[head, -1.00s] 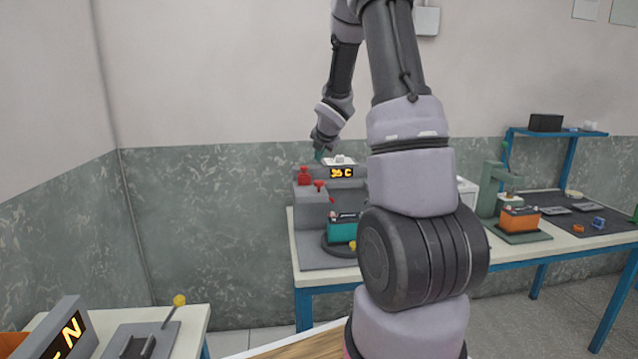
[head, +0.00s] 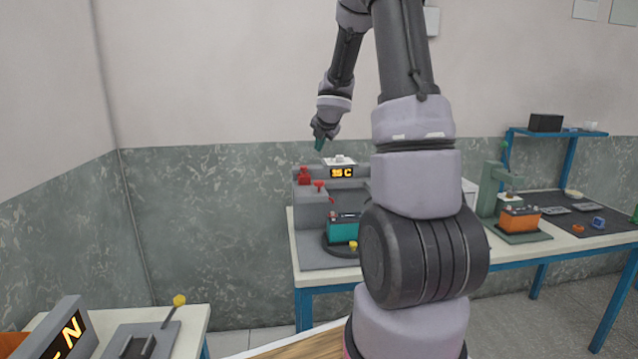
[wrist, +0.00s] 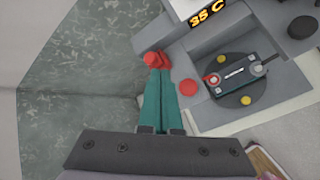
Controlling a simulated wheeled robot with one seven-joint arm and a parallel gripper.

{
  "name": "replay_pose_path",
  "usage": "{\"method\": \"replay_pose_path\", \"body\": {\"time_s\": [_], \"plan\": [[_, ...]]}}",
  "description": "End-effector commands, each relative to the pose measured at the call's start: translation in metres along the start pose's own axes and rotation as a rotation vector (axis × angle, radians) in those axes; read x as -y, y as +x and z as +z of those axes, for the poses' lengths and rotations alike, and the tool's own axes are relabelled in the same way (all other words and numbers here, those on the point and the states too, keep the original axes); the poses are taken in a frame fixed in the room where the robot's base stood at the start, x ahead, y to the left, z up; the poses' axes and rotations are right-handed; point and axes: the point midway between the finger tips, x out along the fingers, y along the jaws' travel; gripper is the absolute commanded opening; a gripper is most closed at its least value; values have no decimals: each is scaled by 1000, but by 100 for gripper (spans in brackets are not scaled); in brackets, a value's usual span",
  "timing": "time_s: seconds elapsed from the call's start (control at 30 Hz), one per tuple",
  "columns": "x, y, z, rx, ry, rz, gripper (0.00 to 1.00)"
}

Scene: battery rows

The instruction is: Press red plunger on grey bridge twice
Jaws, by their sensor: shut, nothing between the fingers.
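A grey fixture (head: 309,214) stands on the left end of the far bench, with a red piece (head: 304,175) on its upper left and a red knob (head: 319,185) just below and to the right. In the wrist view these look like a red piece (wrist: 153,58) and a round red cap (wrist: 188,87). I cannot tell for sure which is the plunger on the bridge. My gripper (head: 319,145) is shut and empty, above the fixture. In the wrist view its teal fingertips (wrist: 160,72) overlap the picture near the red piece, apparently above it.
A teal battery (head: 343,228) sits on a dark round plate in the fixture. An orange "35 C" display (head: 342,173) stands behind it. A green press (head: 491,188) with an orange battery (head: 520,220) is to the right. My arm hides the middle of the bench.

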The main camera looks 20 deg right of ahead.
Motion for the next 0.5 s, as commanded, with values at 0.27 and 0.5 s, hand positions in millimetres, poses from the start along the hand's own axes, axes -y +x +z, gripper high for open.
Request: {"method": "replay_pose_path", "body": {"time_s": [0.27,0.5], "plan": [[7,12,-12,-16,2,-4,0],[14,21,-17,0,-4,0,0]]}}
